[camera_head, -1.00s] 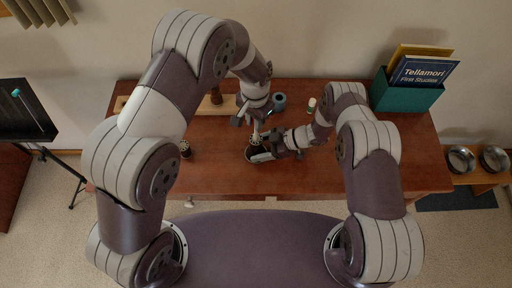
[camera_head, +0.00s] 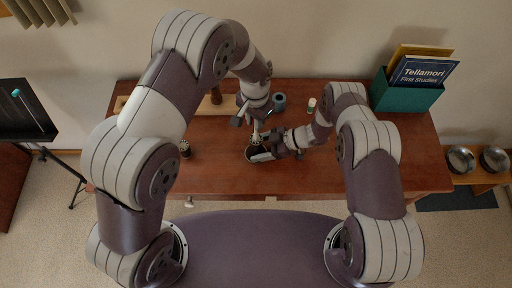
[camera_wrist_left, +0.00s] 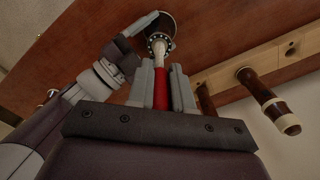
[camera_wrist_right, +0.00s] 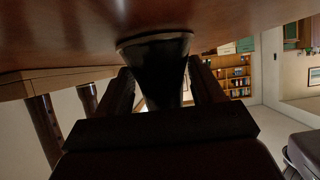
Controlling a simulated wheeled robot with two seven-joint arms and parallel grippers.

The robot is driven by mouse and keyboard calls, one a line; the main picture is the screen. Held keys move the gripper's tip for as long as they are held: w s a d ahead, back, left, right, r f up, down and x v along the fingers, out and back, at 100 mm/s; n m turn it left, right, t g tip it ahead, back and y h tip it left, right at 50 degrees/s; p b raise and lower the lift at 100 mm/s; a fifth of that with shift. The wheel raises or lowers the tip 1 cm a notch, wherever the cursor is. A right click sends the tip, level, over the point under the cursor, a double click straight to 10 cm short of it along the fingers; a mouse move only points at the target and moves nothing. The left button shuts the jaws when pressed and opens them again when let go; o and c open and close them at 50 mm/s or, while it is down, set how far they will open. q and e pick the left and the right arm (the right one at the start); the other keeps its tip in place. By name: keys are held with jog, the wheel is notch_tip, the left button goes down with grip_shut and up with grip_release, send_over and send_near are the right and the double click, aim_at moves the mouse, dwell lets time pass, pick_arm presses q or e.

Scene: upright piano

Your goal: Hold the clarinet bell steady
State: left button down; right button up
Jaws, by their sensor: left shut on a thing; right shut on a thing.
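The black, flared clarinet bell (camera_wrist_right: 158,72) is between the fingers of my right gripper (camera_wrist_right: 160,95), which is shut on it. In the right wrist view its wide rim is against or very near the brown tabletop. In the head view the bell (camera_head: 251,152) is partly hidden by my right gripper (camera_head: 282,148). My left gripper (camera_wrist_left: 161,82) is shut on the red handle of a tool (camera_wrist_left: 161,97). The tool has a pale shaft and a round, dotted head, which is at the bell (camera_wrist_left: 158,24). I cannot tell whether they touch.
A wooden rack (camera_head: 226,104) with brown instrument pieces runs along the back of the table (camera_head: 340,175). A grey-blue cup (camera_head: 279,100) and a small bottle (camera_head: 311,105) stand behind the grippers. A teal box (camera_head: 405,95) holds books at back right. The front right is clear.

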pick_arm(q)
jog(key=shift+f, duration=0.55)
pick_arm(e)
jog(key=shift+s+f, duration=0.1)
pick_arm(q)
jog(key=shift+r, duration=0.1)
dwell(0.4)
jog(key=shift+r, duration=0.5)
jog(key=shift+r, duration=3.35)
pick_arm(e)
jog(key=o, duration=1.2)
jog(key=shift+o, duration=0.2)
